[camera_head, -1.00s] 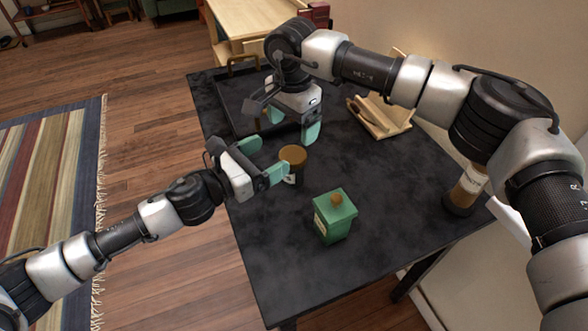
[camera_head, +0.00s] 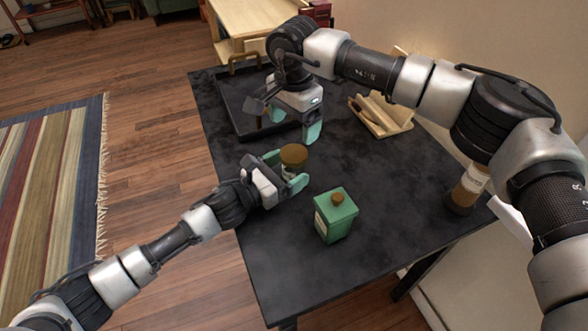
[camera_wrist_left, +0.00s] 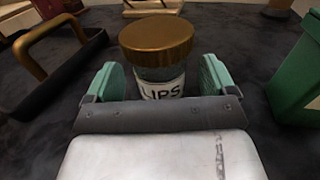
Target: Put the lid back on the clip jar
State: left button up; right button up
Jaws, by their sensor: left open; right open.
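The clip jar (camera_head: 288,172) stands upright on the dark table, and its label partly shows as "LIPS" in the left wrist view (camera_wrist_left: 162,89). A round brown lid (camera_head: 293,154) sits on top of the jar; it also shows in the left wrist view (camera_wrist_left: 157,36). My left gripper (camera_head: 284,171) is open, with one green finger on each side of the jar below the lid. Whether the fingers touch the glass I cannot tell. My right gripper (camera_head: 287,124) is open and empty, beyond the jar near the dark tray.
A green canister (camera_head: 335,220) with a brown knob stands right of the jar, close to my left gripper. The dark tray (camera_head: 235,119) with brown handles lies at the far left. A wooden holder (camera_head: 384,122) and a brown bottle (camera_head: 467,188) stand near the wall. The near table is clear.

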aim_at(294, 153)
pick_arm(q)
jog(key=shift+x, duration=1.15)
jog(key=shift+c, duration=0.3)
grip_shut()
pick_arm(e)
jog(key=m, duration=0.5)
jog(key=shift+a+r, duration=0.1)
jog(key=shift+r, duration=0.05)
jog(key=m, duration=0.4)
jog(key=shift+r, duration=0.15)
jog(key=shift+f, duration=4.05)
